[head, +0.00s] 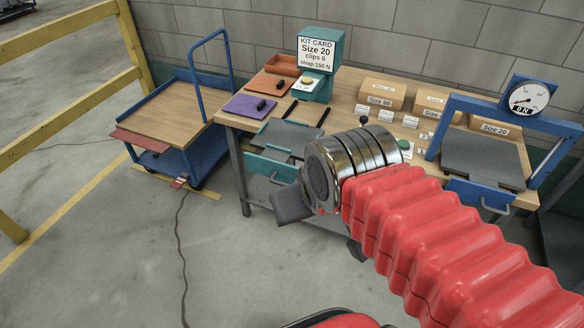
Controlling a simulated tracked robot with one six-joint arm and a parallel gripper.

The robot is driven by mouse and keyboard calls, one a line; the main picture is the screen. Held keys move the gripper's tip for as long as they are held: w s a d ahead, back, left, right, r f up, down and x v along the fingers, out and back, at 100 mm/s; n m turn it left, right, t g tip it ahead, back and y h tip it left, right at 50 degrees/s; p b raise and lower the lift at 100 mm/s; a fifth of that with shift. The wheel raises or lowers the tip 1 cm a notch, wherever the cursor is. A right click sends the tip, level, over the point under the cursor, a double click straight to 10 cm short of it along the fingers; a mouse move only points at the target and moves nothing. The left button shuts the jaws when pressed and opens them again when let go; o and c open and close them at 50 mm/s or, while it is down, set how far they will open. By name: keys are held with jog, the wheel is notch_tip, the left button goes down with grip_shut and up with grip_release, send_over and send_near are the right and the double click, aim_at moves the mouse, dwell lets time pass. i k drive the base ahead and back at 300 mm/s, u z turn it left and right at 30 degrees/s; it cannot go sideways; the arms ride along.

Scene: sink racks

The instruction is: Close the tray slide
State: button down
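A grey tray with a teal front (270,167) and a bar handle sits at the front edge of the workbench, left of my arm. Its front stands out past the bench edge; its right part is hidden behind my arm. A second grey plate (483,160) with a blue front (478,194) and handle sits at the right end, under a blue frame. I cannot tell which one is the tray slide. My gripper (293,205) shows only as a dark grey block below the metal wrist, in front of the bench and apart from the teal handle in the picture; its fingers cannot be made out.
The workbench (345,100) holds a teal kit card stand (319,60), coloured trays, several cardboard boxes and a dial gauge (528,97). A blue cart (165,110) stands left, near a yellow rail (60,45).

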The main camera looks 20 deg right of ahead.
aim_at(280, 141)
jog(key=u, duration=0.35)
jog(key=k, duration=1.35)
jog(key=u, duration=0.6)
jog(key=i, duration=1.3)
jog(key=z, duration=0.35)
jog(key=i, duration=0.8)
jog(key=z, duration=0.35)
